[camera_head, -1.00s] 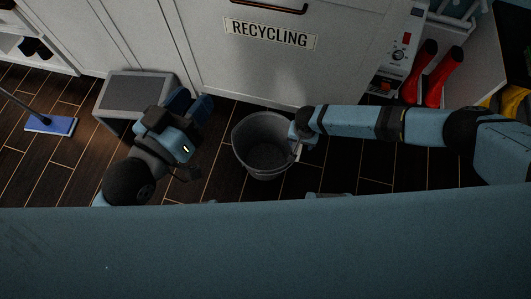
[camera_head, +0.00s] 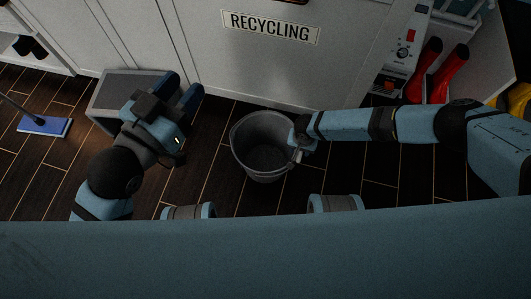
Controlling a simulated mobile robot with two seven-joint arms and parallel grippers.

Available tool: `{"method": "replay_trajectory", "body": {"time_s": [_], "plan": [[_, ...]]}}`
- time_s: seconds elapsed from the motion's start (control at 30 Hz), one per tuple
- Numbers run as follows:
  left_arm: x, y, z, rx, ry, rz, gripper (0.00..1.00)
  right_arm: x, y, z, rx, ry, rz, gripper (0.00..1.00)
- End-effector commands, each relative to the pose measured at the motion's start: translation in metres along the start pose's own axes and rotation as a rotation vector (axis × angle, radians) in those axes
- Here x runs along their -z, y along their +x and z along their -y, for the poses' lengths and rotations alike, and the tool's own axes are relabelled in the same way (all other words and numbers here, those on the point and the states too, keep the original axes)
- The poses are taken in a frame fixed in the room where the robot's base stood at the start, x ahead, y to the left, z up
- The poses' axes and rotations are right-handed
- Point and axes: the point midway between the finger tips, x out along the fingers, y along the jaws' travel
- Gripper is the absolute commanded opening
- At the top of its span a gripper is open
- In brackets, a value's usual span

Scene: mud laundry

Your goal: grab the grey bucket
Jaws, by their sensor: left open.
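The grey bucket (camera_head: 262,165) stands upright on the dark wood floor in the middle of the view, its open top facing up and looking empty. My right gripper (camera_head: 297,152) is at the bucket's right rim, touching or very close to it. Its fingers are too small and dark to show whether they are shut on the rim.
A grey box (camera_head: 103,97) stands behind my left gripper. A white cabinet front with a RECYCLING sign (camera_head: 270,28) closes off the back. A blue mop head (camera_head: 45,125) lies at left. Red boots (camera_head: 447,75) stand at right. Floor around the bucket's left side is clear.

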Motion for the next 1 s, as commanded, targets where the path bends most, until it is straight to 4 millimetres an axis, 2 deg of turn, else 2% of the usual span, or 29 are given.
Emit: {"method": "replay_trajectory", "body": {"time_s": [0.03, 0.17, 0.2, 0.5, 0.67, 0.87, 0.93, 1.0], "plan": [[0.000, 0.000, 0.000, 0.000, 0.000, 0.000, 0.43, 0.000, 0.000, 0.000, 0.000, 0.000, 0.000, 0.32], [0.000, 0.000, 0.000, -0.001, 0.000, 0.000, 0.43, 0.000, 0.000, 0.000, 0.000, 0.000, 0.000, 0.02], [0.000, 0.000, 0.000, -0.001, 0.000, 0.000, 0.43, 0.000, 0.000, 0.000, 0.000, 0.000, 0.000, 0.00], [0.000, 0.000, 0.000, -0.001, -0.001, 0.000, 0.43, 0.000, -0.001, 0.000, 0.001, 0.000, 0.000, 0.00], [0.005, 0.000, -0.001, -0.003, -0.011, 0.005, 0.43, 0.000, -0.009, 0.000, 0.001, 0.000, 0.000, 0.00], [0.011, -0.004, -0.008, -0.008, -0.096, 0.046, 0.43, 0.000, -0.041, 0.000, 0.002, 0.001, 0.000, 0.00], [0.002, -0.008, -0.016, -0.002, -0.183, 0.101, 0.43, 0.000, -0.059, 0.000, 0.003, 0.001, 0.001, 0.00], [0.010, -0.010, -0.019, 0.001, -0.217, 0.099, 0.43, 0.000, -0.079, 0.000, 0.003, 0.001, 0.001, 0.00]]}}
